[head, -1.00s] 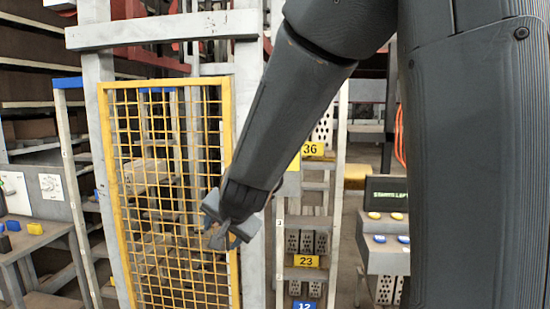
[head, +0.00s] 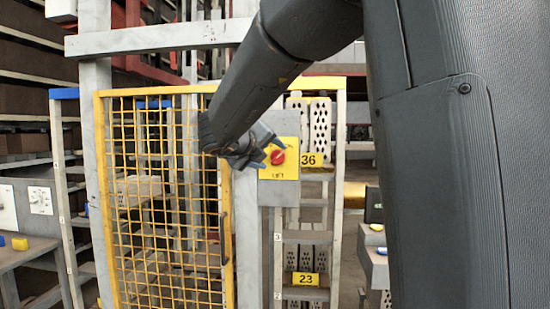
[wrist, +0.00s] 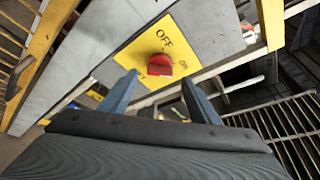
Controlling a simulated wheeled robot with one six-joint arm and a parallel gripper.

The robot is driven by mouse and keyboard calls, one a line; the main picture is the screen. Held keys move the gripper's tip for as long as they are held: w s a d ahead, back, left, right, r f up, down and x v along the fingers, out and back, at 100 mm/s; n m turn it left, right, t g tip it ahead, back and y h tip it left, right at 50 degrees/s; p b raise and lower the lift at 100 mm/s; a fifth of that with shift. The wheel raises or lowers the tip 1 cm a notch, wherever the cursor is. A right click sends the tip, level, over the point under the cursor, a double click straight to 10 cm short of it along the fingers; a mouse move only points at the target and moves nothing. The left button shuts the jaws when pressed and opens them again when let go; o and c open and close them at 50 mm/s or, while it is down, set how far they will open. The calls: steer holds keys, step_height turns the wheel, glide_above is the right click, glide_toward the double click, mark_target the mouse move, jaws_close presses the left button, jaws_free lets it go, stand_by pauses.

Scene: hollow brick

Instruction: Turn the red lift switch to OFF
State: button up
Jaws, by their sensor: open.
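The red lift switch (head: 277,157) is a red knob on a yellow plate (head: 291,172) marked LIFT, fixed to a grey post right of the yellow mesh gate. In the wrist view the red knob (wrist: 160,65) shows close ahead, with OFF printed on one side of it and ON on another; which mark it points to I cannot tell. My gripper (head: 271,150) is open beside the knob in the head view. In the wrist view its two fingertips (wrist: 158,80) stand on either side of the knob, and I cannot tell whether they touch it.
The yellow mesh gate (head: 165,200) stands left of the switch, close to my arm. A shelf rack with number tags 36 (head: 311,160) and 23 (head: 305,279) is to the right. A bench with small coloured blocks (head: 19,243) is at far left.

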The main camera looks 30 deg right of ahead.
mark_target(276, 158)
steer(key=shift+x, duration=2.05)
steer(key=c, duration=1.1)
steer(key=shift+o, duration=0.2)
